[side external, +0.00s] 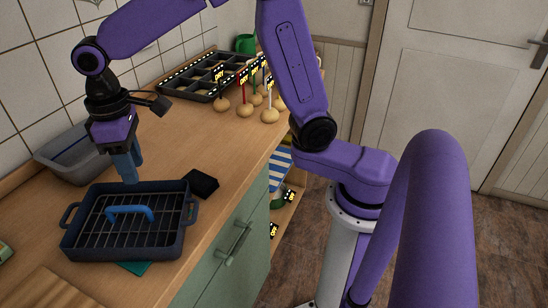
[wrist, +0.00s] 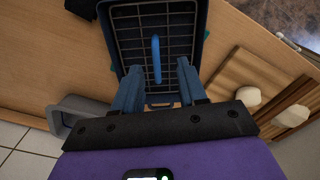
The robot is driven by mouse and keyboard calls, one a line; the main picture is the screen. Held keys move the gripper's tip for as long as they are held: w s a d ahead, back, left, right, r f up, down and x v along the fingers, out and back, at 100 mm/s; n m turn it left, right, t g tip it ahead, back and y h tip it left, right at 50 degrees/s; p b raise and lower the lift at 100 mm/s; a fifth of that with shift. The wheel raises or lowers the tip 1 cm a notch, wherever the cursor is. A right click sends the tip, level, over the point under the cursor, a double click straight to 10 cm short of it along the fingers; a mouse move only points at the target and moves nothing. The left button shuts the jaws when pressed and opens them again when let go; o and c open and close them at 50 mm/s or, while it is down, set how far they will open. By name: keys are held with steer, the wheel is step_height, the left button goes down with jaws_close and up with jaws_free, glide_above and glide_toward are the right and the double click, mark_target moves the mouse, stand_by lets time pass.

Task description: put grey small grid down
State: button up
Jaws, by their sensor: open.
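The grey grid (side external: 100,222) with a blue arched handle (side external: 130,212) lies inside a dark blue pan (side external: 165,250) on the wooden counter. In the wrist view, the grid (wrist: 135,45) shows as bars within the pan (wrist: 197,30), with the handle (wrist: 156,60) running lengthwise over it. My gripper (side external: 128,178) points down above the pan's back part, behind the handle in the side view. In the wrist view, my gripper (wrist: 159,68) has its fingers apart on either side of the handle's near end, holding nothing. Contact with the handle is not visible.
A grey bin (side external: 75,155) stands behind the pan by the tiled wall. A small black block (side external: 201,183) lies right of it. A black compartment tray (side external: 195,88) and several round beige items (side external: 245,110) with signs are farther back. A wooden board (side external: 50,290) lies at front left.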

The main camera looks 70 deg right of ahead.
steer(key=s+d+f+n, duration=0.1)
steer(key=s+d+n, duration=0.1)
steer(key=s+d, duration=0.3)
steer(key=s+d+f+n, duration=0.1)
steer(key=s+d, duration=0.4)
steer(key=s, duration=0.6)
steer(key=s+d+f+n, duration=0.1)
steer(key=s+d+n, duration=0.1)
steer(key=s+d, duration=0.3)
steer(key=s, duration=0.3)
steer(key=shift+s+n, duration=0.25)
steer(key=shift+n, duration=0.15)
